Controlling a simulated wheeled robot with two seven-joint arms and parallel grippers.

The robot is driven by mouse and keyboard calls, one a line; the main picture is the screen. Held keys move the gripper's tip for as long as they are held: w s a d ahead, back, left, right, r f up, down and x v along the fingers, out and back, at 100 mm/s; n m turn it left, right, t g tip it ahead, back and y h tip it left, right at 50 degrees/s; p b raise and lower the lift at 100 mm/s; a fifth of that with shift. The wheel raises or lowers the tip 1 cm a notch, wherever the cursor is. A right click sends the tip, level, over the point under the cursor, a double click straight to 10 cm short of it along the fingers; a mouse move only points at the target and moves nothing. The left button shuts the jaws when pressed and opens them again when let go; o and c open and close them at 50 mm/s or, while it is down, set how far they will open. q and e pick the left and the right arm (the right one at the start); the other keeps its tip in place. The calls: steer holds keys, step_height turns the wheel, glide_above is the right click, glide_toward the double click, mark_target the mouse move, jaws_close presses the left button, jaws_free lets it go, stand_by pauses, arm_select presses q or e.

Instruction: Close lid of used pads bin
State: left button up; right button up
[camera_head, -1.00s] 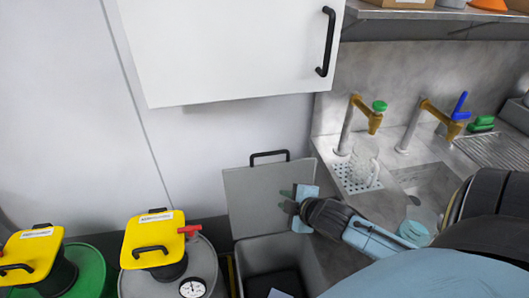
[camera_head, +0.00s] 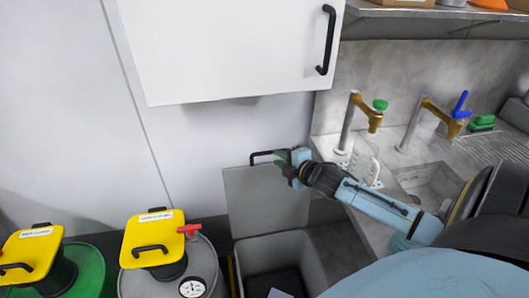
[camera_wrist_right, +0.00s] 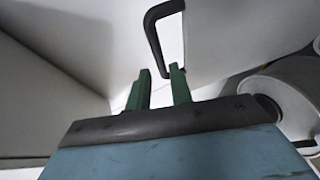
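The used pads bin (camera_head: 311,262) is a grey box at the bottom middle of the head view. Its grey lid (camera_head: 262,203) stands open and upright at the back of the bin. A black handle (camera_head: 262,154) sits at the lid's top edge; it also shows in the right wrist view (camera_wrist_right: 153,36). My right gripper (camera_head: 281,158) is at the right end of this handle. In the right wrist view its two green fingers (camera_wrist_right: 160,88) are apart, and the handle is at or just past their tips. I cannot tell whether they touch it. My left gripper is out of view.
A white cabinet (camera_head: 225,50) with a black handle hangs above. A sink counter (camera_head: 400,165) with taps is to the right. Drums with yellow lids (camera_head: 150,240) stand left of the bin. A small light-blue item (camera_head: 280,293) shows inside the bin.

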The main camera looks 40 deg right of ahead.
mark_target(269, 153)
steer(key=x, duration=0.8)
steer(key=shift+w+b, duration=0.15)
steer(key=shift+b, duration=0.25)
steer(key=shift+c, duration=0.2)
jaws_close()
